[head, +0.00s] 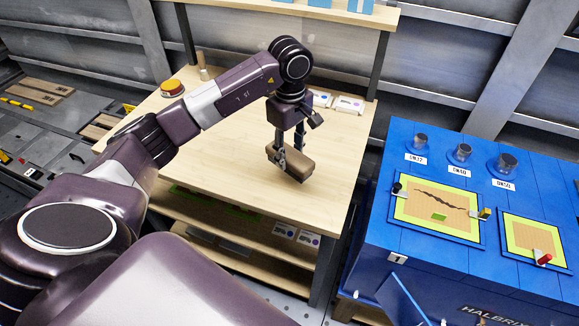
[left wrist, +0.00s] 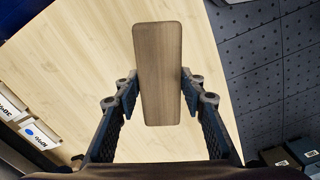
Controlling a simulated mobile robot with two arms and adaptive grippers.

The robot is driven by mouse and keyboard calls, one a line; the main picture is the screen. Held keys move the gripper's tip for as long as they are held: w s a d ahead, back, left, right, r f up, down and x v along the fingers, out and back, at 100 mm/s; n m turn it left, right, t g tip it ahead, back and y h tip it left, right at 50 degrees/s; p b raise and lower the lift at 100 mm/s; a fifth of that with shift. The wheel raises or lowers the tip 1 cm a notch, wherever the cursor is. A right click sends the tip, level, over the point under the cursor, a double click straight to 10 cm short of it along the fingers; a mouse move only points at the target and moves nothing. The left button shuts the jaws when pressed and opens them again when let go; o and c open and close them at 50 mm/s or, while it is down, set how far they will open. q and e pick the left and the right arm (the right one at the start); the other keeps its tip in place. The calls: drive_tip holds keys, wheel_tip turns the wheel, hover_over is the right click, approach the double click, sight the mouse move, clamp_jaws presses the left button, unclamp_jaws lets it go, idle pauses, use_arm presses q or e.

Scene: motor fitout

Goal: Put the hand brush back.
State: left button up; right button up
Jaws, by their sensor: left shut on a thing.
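The hand brush (head: 294,164) shows as a brown wooden block with rounded ends, over the right part of the pale wooden bench. My left gripper (head: 288,153) is shut on it, with one finger at each long side. In the left wrist view the wooden back of the brush (left wrist: 160,65) points up the picture between the two fingers. No bristles can be made out. I cannot tell how far the brush is above the bench top. My right gripper is not in view.
The bench top (head: 235,175) is mostly clear. A red and yellow button (head: 171,87) and a small wooden cylinder (head: 203,73) stand at its back left. White labelled boxes (head: 347,104) sit at the back right. A blue cabinet (head: 440,265) with knobs and panels stands to the right.

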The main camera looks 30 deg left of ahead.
sight(290, 169)
use_arm(q)
drive_tip(key=shift+d+f, duration=0.1)
drive_tip(key=shift+f, duration=1.05)
wheel_tip(290, 169, down, 4)
drive_tip(key=shift+r+p, duration=0.1)
drive_tip(key=shift+p, duration=0.35)
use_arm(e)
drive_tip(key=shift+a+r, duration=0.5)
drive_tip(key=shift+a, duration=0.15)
use_arm(q)
drive_tip(key=shift+f+b, duration=0.3)
drive_tip(key=o, duration=1.1)
drive_tip(key=shift+r, duration=0.1)
drive_tip(key=shift+o, duration=0.2)
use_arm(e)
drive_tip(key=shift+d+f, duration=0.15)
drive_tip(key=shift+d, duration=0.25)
